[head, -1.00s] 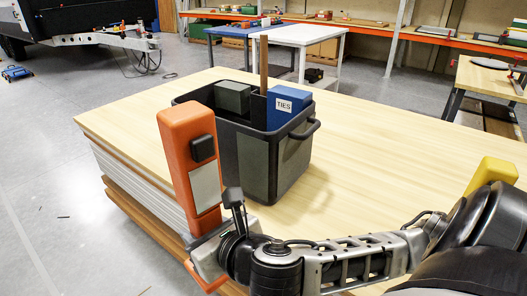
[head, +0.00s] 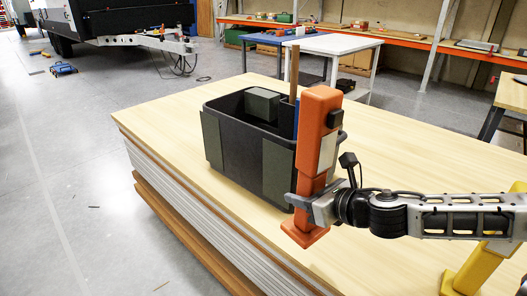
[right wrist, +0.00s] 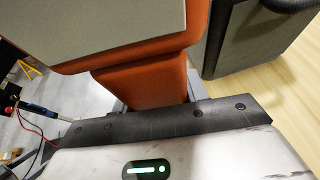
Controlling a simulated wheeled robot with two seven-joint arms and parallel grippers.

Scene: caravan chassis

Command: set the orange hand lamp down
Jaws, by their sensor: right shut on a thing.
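The orange hand lamp (head: 316,125) is upright in my right gripper (head: 314,199). Its jaws are shut around the lamp's lower part, just above the flared orange foot. The lamp stands in front of the dark bin's right end and hides part of it. The foot shows against the wooden tabletop (head: 400,130); I cannot tell whether it touches. In the right wrist view the orange body (right wrist: 145,82) fills the space beyond the gripper's edge, with a grey panel on it. My left gripper is not in view.
The dark bin (head: 226,150) on the table holds a grey box (head: 262,104), a brown stick and something blue. A yellow object (head: 480,268) stands at the lower right, partly behind my arm. The tabletop right of the bin is largely clear. A white table (head: 330,45) stands behind.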

